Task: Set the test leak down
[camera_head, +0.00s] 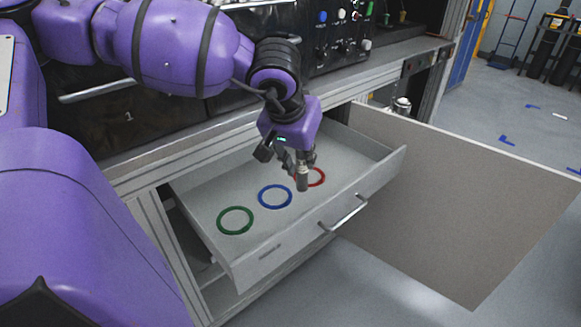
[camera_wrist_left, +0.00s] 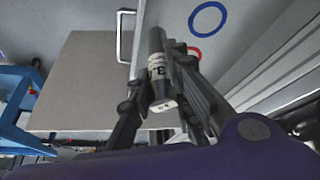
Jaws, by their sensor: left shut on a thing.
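My left gripper (camera_head: 298,163) is shut on the test leak (camera_head: 302,182), a small grey metal cylinder, over the open drawer (camera_head: 210,191). The test leak points down, close to the red ring (camera_head: 323,180) marked on the drawer floor, and partly covers that ring. Whether its lower end touches the floor cannot be told. In the left wrist view the test leak (camera_wrist_left: 157,68) sits between the fingers, with a dark end and a white printed label. The red ring (camera_wrist_left: 195,51) shows beside the right finger there. My right gripper is not in view.
A blue ring (camera_head: 275,208) and a green ring (camera_head: 235,233) lie bare on the drawer floor to the left. The drawer's front has a bar handle (camera_head: 345,214). An open cabinet door (camera_head: 460,200) stands to the right. The worktop edge (camera_head: 180,146) runs behind the drawer.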

